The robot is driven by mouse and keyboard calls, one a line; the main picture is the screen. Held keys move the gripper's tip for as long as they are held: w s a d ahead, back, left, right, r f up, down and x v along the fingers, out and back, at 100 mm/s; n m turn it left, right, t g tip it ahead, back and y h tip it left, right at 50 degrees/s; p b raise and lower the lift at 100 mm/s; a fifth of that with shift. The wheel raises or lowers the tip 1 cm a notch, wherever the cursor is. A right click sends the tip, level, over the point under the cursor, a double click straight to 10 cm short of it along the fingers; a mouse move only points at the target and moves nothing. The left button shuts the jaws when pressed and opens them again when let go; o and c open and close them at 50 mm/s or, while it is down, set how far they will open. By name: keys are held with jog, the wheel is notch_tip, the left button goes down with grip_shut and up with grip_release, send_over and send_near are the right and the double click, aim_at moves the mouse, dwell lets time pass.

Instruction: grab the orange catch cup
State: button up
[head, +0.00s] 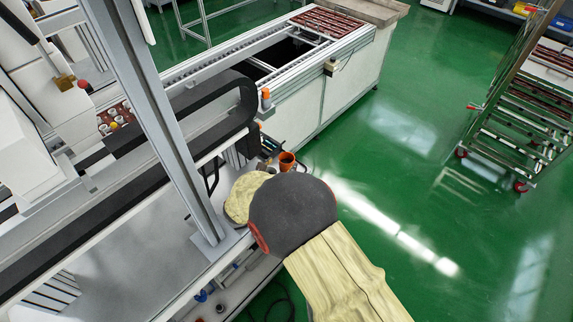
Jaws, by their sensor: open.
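The orange catch cup (287,160) is small and stands near the outer edge of the potting machine, just beyond my arm's dark rounded joint. Its open top faces up and its lower part is hidden by my arm. My arm comes in from the bottom right and bends at that joint. My gripper (270,164) shows only as small dark parts close beside the cup, mostly hidden by my arm. It is open. I cannot tell whether its fingers are around the cup or touching it.
A grey metal post (165,120) rises left of my arm. A long white bench (330,92) with brown trays stands behind. A wheeled rack (515,130) stands at right. The green floor (420,180) between is clear.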

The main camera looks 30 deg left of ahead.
aim_at(289, 157)
jog(key=x, duration=0.6)
jog(key=shift+c, duration=1.3)
jog(key=c, duration=0.9)
